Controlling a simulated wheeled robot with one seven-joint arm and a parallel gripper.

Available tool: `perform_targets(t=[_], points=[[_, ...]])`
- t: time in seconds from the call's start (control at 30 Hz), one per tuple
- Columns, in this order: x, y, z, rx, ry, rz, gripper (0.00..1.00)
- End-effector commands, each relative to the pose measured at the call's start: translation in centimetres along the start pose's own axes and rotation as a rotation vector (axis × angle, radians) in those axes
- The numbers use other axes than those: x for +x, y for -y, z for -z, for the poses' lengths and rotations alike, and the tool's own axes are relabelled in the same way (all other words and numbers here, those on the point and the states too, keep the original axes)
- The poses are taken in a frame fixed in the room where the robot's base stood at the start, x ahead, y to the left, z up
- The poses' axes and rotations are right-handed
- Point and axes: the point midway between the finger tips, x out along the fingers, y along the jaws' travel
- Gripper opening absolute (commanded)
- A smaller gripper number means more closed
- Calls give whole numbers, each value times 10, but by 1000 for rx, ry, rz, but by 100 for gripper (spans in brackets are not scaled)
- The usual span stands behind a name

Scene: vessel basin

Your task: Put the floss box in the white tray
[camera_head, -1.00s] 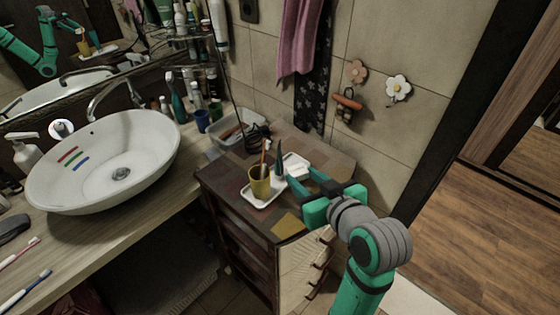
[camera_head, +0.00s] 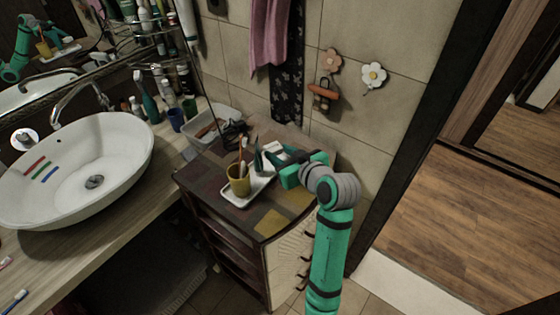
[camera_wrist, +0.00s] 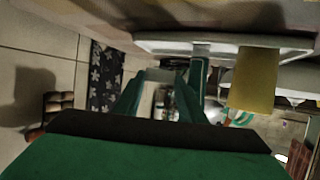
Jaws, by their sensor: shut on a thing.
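My gripper (camera_head: 277,157) is shut on a small whitish box, which I take for the floss box (camera_head: 273,147), at the right rear of the white tray in the head view. In the wrist view my fingers (camera_wrist: 164,78) have a pale edge between them; most of the box is hidden. The white tray (camera_head: 262,188) lies on the dark cabinet and also shows at the top of the wrist view (camera_wrist: 165,46). A yellow cup (camera_head: 238,181) with toothbrushes stands in the tray's front part. I cannot tell whether the box touches the tray.
A dark, pointed upright thing (camera_head: 258,160) stands by the cup, close to my fingers. A pale bin (camera_head: 212,127) and dark cable (camera_head: 235,133) lie behind. The sink (camera_head: 75,170) is to the left. The patchwork cabinet top (camera_head: 285,215) is clear at the front right.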

Motion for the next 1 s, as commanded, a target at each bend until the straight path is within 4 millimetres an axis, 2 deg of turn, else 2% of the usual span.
perform_targets(t=[0.27, 0.5, 0.9, 0.93, 1.0], points=[[16, -6, -10, 1, 1, 0, 15], [28, -6, -38, 2, 1, 0, 15], [30, -6, -41, 1, 0, 0, 15], [30, -6, -42, 1, 0, 0, 39], [30, -6, -41, 0, 0, 0, 55]])
